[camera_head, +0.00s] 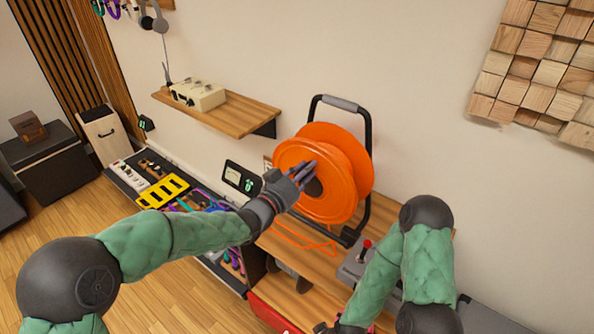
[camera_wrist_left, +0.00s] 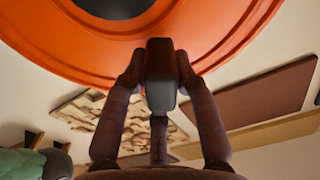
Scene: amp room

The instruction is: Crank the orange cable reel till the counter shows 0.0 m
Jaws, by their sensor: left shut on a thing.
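The orange cable reel (camera_head: 345,150) stands upright in a black frame on a wooden bench. My left gripper (camera_head: 306,173) is at the front face of the reel, near its dark hub. In the left wrist view, my left gripper (camera_wrist_left: 158,85) is shut on a dark crank handle (camera_wrist_left: 161,62), with the orange reel rim (camera_wrist_left: 75,62) behind it. In the head view the hand hides the handle. A small black display unit (camera_head: 240,178), perhaps the counter, stands left of the reel; its reading is too small to tell. My right gripper (camera_head: 338,327) is partly cut off at the bottom edge.
Orange cable (camera_head: 300,238) lies on the bench (camera_head: 325,270) below the reel. A grey box with a red-topped lever (camera_head: 364,248) is near my right arm. A wooden shelf (camera_head: 235,115) holds a cream device. A pedal board (camera_head: 165,185) lies left.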

